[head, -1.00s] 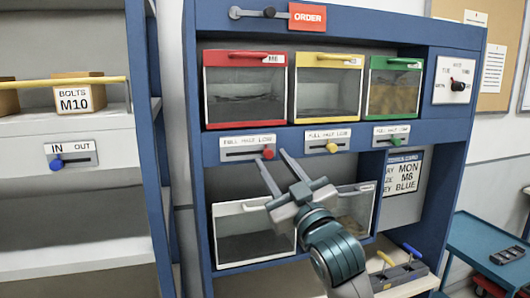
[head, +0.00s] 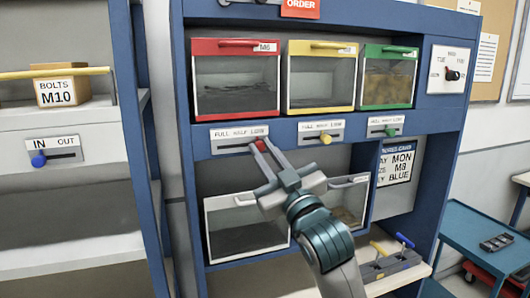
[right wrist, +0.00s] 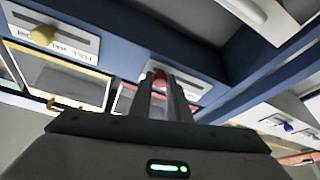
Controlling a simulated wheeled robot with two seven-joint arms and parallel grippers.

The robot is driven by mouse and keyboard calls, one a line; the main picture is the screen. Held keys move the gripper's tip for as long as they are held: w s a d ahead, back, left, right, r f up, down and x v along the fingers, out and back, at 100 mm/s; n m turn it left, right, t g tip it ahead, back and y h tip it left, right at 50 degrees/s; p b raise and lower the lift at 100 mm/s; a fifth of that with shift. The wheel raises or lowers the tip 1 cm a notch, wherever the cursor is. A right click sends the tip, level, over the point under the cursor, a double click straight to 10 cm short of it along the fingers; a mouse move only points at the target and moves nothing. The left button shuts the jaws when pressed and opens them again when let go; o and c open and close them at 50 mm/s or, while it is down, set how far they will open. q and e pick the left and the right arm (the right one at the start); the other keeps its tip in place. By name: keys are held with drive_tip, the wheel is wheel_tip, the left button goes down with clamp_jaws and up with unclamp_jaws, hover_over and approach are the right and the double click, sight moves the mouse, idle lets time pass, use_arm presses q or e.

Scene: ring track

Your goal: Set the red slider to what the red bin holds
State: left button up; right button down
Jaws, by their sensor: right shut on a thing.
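The red bin (head: 236,102), tagged M6, is in the upper row in the head view. Behind its clear front, grey contents seem to reach about mid-height; their exact level is hard to read. Below it is the red slider's plate (head: 228,142), marked FULL, HALF, LOW. The red slider knob (head: 261,145) is at the right end of its slot, under LOW. My right gripper (head: 260,162) is shut on this knob from below. The right wrist view also shows the red knob (right wrist: 159,76) between the fingers. My left gripper is out of view.
Yellow (head: 320,108) and green (head: 387,104) bins have their own sliders, the yellow knob (head: 326,139) close on the right. White bins (head: 247,251) stand below my gripper. A shelf (head: 70,194) is at left, a blue cart (head: 485,235) at right.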

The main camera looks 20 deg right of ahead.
drive_tip(key=a, duration=0.4)
drive_tip(key=shift+d, duration=0.1)
drive_tip(key=c, duration=1.9)
unclamp_jaws()
drive_tip(key=shift+o, duration=1.3)
drive_tip(key=shift+f, duration=0.15)
